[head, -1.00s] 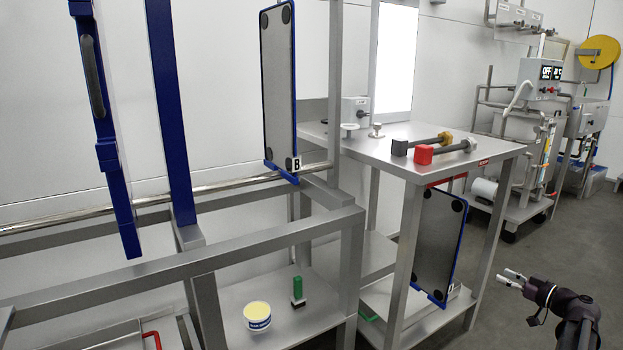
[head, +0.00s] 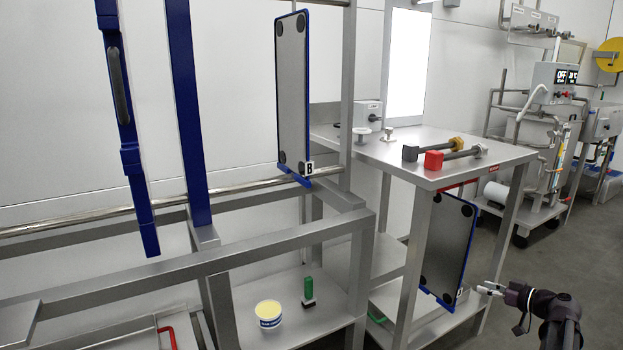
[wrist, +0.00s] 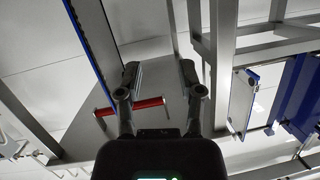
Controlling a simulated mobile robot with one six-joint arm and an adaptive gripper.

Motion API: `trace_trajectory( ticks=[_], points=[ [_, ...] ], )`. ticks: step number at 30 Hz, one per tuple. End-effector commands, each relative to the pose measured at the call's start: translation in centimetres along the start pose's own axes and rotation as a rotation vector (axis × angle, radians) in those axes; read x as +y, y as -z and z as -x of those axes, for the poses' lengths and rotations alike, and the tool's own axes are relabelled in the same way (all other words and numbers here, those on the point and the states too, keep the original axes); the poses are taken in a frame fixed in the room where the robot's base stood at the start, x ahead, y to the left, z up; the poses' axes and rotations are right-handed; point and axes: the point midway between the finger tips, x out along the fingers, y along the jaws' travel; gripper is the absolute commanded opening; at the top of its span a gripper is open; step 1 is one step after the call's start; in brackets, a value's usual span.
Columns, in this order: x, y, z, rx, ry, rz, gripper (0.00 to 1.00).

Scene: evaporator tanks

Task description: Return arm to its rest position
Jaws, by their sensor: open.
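My gripper (head: 486,289) is at the lower right of the head view, to the right of a blue-edged grey panel (head: 447,247) under the steel table. Its two fingers are apart and nothing shows between them. My dark arm comes up from the bottom right corner of the head view.
Panel B (head: 292,100) hangs on the frame at left. A tub (head: 269,314) and a green-handled item (head: 309,290) stand on the low shelf.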

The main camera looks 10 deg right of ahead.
Motion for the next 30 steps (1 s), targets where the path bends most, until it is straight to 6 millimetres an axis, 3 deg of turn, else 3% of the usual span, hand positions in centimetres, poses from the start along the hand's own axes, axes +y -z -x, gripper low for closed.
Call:
trace_trajectory(
  ticks=[9, 15, 24, 30],
  points=[
    [-8.1, -0.6, -6.5, -0.246, 0.097, -0.135, 0.49],
    [-13.4, -1.6, -9.7, -0.427, 0.122, -0.216, 0.49],
    [-21.1, -2.9, -12.5, -0.695, 0.093, -0.304, 0.49],
    [-25.9, -3.6, -13.2, -0.861, 0.031, -0.341, 0.49]
  ],
)
